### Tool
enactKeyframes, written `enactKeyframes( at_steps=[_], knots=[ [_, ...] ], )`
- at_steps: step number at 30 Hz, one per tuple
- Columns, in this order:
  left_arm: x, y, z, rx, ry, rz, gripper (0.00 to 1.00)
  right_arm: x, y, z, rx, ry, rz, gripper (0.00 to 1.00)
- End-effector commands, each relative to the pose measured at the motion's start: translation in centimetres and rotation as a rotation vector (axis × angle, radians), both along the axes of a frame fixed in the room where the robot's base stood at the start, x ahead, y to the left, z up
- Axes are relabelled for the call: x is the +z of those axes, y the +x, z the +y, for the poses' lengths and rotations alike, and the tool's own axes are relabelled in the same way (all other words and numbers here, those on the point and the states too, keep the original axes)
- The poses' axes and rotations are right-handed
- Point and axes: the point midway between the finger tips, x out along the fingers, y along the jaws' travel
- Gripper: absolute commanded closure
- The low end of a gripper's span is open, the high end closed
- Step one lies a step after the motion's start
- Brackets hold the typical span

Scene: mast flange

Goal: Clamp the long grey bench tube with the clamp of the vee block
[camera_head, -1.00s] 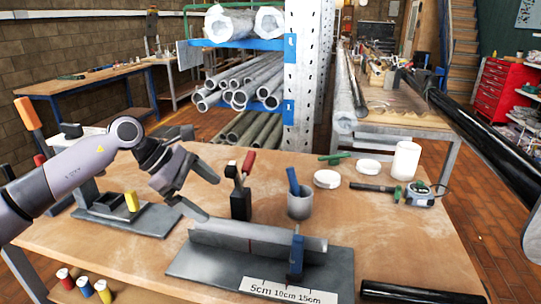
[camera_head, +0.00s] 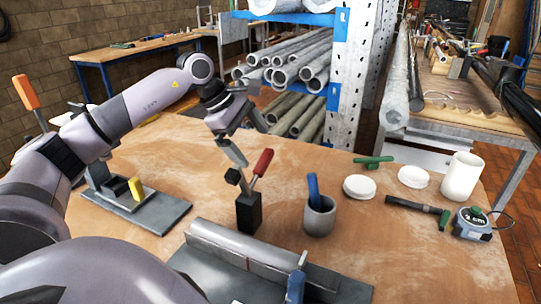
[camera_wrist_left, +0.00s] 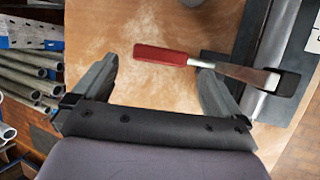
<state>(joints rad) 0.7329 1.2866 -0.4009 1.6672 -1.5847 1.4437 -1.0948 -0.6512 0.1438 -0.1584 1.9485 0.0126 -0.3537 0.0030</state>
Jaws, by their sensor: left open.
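The long grey tube (camera_head: 238,243) lies along the grey vee block and its dark base plate (camera_head: 215,279) at the front of the bench. My left gripper (camera_head: 247,138) is open and empty above the bench, behind the tube. In the left wrist view my open fingers (camera_wrist_left: 155,66) stand either side of a red-handled tool (camera_wrist_left: 160,54), apart from it. My right gripper is out of view.
White lids (camera_head: 359,187), a white pot (camera_head: 462,177) and a tape measure (camera_head: 472,224) stand further right. Clear wood lies at front right.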

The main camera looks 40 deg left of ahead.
Motion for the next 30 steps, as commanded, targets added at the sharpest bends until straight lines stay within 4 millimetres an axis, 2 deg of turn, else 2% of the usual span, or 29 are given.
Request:
enactKeyframes(
  at_steps=[6, 12, 23, 24, 29, 30],
  knots=[
    [-2.9, 1.4, -1.0, -0.002, -0.003, 0.004, 0.0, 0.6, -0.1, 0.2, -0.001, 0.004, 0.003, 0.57],
    [-5.0, 2.4, -1.6, -0.001, -0.001, 0.002, 0.0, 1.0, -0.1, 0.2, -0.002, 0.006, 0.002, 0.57],
    [-5.7, 2.6, -1.8, -0.001, 0.0, 0.002, 0.0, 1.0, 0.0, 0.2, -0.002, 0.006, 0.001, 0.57],
    [-5.7, 2.6, -1.8, -0.001, 0.0, 0.002, 0.13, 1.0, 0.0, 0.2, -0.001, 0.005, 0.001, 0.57],
    [-5.6, 2.6, -1.8, -0.001, 0.0, 0.002, 0.65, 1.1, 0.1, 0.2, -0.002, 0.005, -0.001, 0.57],
    [-5.6, 2.6, -1.8, -0.001, 0.0, 0.002, 0.65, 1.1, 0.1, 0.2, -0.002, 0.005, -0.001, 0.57]
  ],
)
